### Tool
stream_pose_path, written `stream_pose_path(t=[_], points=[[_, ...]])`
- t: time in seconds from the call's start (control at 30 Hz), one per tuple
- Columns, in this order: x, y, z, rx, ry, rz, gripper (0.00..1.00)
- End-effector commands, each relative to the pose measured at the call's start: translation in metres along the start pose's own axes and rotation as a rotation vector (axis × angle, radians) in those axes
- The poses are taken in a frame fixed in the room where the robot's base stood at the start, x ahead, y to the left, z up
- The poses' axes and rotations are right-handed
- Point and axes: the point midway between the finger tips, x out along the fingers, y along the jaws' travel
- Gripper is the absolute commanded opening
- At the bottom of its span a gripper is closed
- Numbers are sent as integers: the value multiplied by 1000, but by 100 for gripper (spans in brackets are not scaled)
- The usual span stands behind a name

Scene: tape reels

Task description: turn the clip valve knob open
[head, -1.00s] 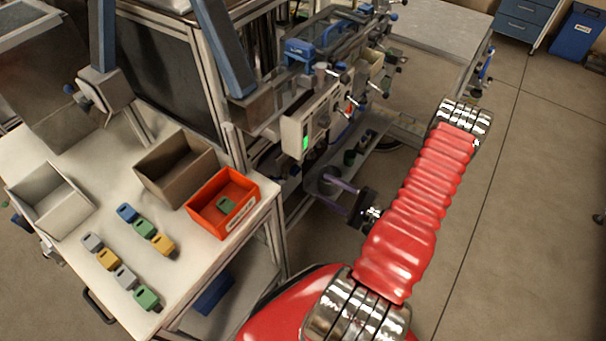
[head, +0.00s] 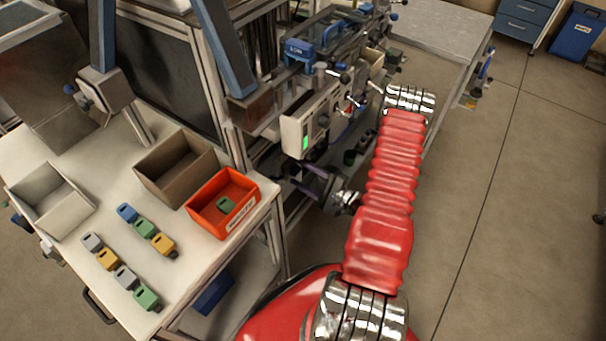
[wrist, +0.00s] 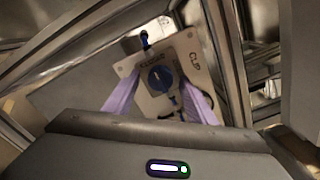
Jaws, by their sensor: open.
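The clip valve knob (wrist: 160,79) is a round dark blue knob on a pale panel (wrist: 187,52) marked "CLIP" in the wrist view. My gripper (wrist: 160,108) is open, with its two purple fingers on either side of the knob in that picture. The fingers look apart from the knob; the exact distance to it cannot be told. In the head view my gripper (head: 310,182) is low beside the machine, left of my red arm. I cannot make out the knob in the head view.
Metal frame posts (wrist: 228,60) stand close beside the panel in the wrist view. In the head view, a white box with a green display (head: 303,136) overhangs just above my gripper. A table with an orange bin (head: 222,204) stands to the left. Open floor lies right.

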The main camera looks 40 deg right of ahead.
Motion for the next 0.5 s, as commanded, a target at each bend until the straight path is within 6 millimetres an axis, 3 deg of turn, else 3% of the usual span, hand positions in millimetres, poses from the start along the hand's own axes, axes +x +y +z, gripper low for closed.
stream_pose_path(t=[0.27, 0.5], points=[[1, 0, 0, 0, 1, 0, 51], [1, 0, 0, 0, 1, 0, 35]])
